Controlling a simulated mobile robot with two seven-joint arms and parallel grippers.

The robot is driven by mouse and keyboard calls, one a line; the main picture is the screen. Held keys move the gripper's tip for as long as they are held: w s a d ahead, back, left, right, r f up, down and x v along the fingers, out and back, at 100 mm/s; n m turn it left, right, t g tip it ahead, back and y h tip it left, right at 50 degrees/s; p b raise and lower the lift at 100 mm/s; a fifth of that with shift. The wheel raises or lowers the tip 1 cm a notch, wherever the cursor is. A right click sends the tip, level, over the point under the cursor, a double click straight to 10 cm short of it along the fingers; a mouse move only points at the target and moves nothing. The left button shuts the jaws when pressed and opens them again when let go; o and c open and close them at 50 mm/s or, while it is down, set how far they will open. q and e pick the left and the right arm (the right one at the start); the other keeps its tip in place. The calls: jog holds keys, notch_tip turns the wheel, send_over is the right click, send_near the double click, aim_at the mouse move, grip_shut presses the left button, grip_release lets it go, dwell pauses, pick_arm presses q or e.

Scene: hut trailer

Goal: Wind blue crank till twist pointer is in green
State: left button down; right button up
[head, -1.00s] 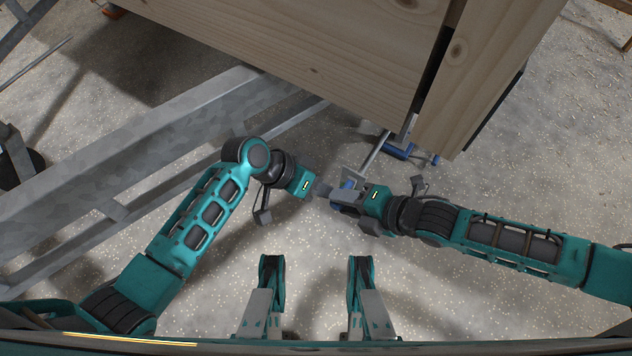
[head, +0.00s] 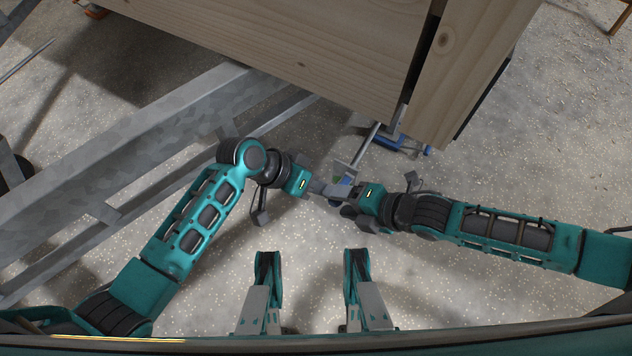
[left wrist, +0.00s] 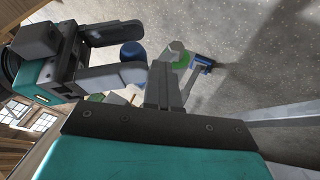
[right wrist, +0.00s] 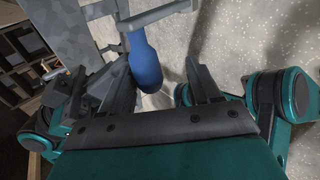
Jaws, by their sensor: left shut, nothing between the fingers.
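The blue crank handle (right wrist: 146,65) stands between the spread fingers of my right gripper (right wrist: 160,88), closer to the left finger in the right wrist view. The left wrist view also shows the blue handle (left wrist: 132,54) there, with the right gripper (left wrist: 112,55) open around it. My left gripper (head: 325,190) is shut and empty, with its tips close to the right gripper and crank. A green patch (left wrist: 181,61) shows just beyond its fingers in the left wrist view. I cannot make out the twist pointer or where it points.
A wooden trailer body (head: 290,50) overhangs the work area. A grey metal drawbar (head: 130,165) runs along the left. A metal rod (head: 367,143) leads from the crank towards a blue fitting (head: 405,144) under the trailer. The floor in front is clear.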

pick_arm(q)
jog(key=shift+s+d+r, duration=0.15)
jog(key=shift+d+r, duration=0.3)
jog(key=shift+d, duration=0.15)
pick_arm(e)
jog(key=shift+d, duration=0.15)
jog(key=v, duration=0.7)
jog(key=a+r+m+t, duration=0.4)
jog(key=a+m, duration=0.3)
jog(key=m, duration=0.4)
pick_arm(q)
jog(key=shift+s+d+p, duration=0.15)
jog(key=shift+p, duration=0.7)
pick_arm(e)
jog(key=w+d+r+m+t+h, duration=0.1)
jog(key=w+d+m+h, duration=0.1)
jog(key=d+m+h, duration=0.4)
jog(key=shift+w+d+r+m, duration=0.25)
jog(key=shift+d+m, duration=1.85)
jog(key=shift+m, duration=2.9)
